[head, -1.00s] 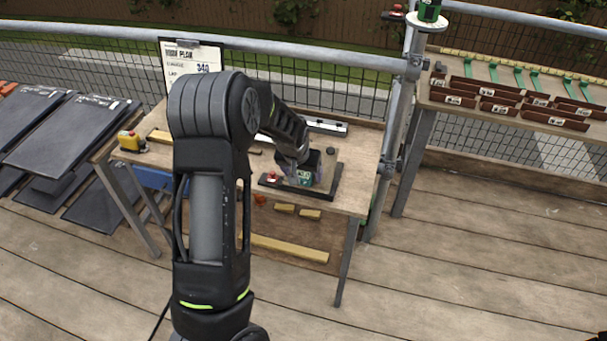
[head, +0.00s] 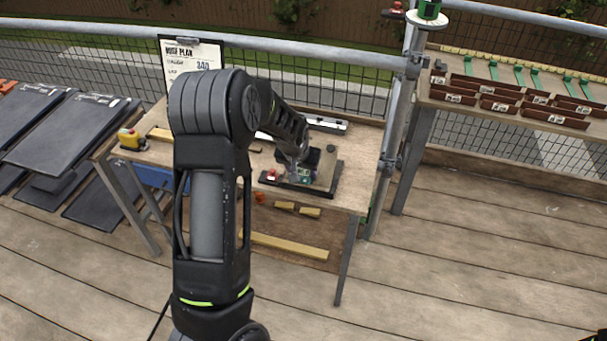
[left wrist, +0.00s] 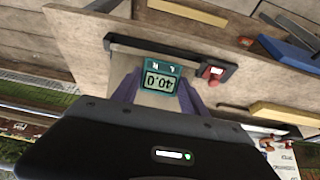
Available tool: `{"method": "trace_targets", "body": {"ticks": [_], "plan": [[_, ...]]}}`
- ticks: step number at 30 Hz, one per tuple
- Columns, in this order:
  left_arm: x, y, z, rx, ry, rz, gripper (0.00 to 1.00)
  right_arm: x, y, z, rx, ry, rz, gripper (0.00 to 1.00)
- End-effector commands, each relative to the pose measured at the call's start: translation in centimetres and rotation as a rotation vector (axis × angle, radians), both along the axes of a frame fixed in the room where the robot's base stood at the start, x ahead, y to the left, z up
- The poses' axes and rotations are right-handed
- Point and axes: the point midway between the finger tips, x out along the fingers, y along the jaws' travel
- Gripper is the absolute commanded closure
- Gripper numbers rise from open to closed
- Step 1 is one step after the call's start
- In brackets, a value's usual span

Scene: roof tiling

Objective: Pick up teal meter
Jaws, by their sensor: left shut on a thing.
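In the head view the meter (head: 304,172) is small and partly hidden by my left gripper (head: 302,166), over the black-edged board on the workbench. Whether the meter touches the board cannot be told.
The workbench (head: 352,188) carries a clipboard (head: 191,55), a yellow tool (head: 130,139) and a red-buttoned black block (left wrist: 213,72). Dark tiles (head: 82,132) are stacked at left. A second table (head: 450,104) holds brown trays at right.

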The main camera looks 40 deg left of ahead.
Motion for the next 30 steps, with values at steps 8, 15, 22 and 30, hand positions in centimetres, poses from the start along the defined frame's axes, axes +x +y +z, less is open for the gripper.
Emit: {"method": "trace_targets", "body": {"ticks": [8,15,22,30], "plan": [[0.0,0.0,0.0,0.000,0.000,0.000,0.78,0.0,0.0,0.0,0.000,0.000,0.000,0.56],[0.0,0.0,0.0,0.000,-0.001,0.000,0.93,0.0,0.0,0.0,0.000,0.000,0.000,0.56],[0.1,0.0,0.2,0.001,-0.002,0.000,0.93,0.0,0.0,-0.1,0.000,0.000,0.000,0.56],[0.1,0.0,3.5,0.001,-0.006,0.001,0.93,0.1,0.0,-0.8,0.002,-0.003,0.001,0.56]]}}
